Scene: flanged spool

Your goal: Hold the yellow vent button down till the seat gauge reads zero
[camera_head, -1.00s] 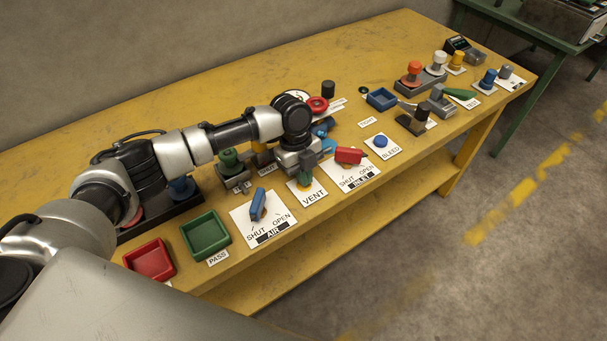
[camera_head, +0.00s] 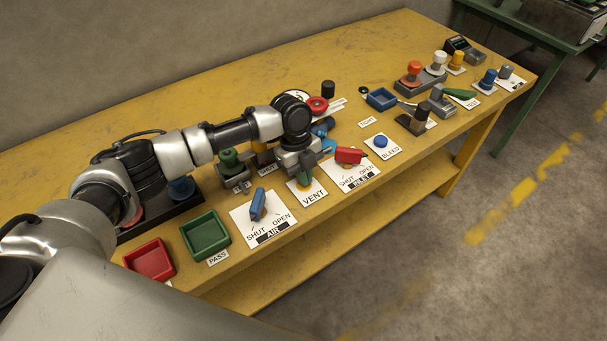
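My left gripper (camera_head: 305,180) points down over the white VENT plate (camera_head: 313,197), at its back part. A bit of yellow, probably the vent button (camera_head: 293,186), shows beside the fingertips. The fingers hide most of it, so I cannot tell whether they touch it or how far down it is. Whether the fingers are open or shut is too small to tell. A white round dial (camera_head: 297,94), possibly the seat gauge, is mostly hidden behind my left wrist. Its reading cannot be made out. My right gripper is not in view.
The AIR plate with a blue lever (camera_head: 258,205) lies left of VENT. The INLET plate with a red lever (camera_head: 349,156) and the blue BLEED button (camera_head: 380,141) lie right. A red handwheel (camera_head: 317,105) stands behind. Green (camera_head: 206,236) and red (camera_head: 150,261) trays are front left.

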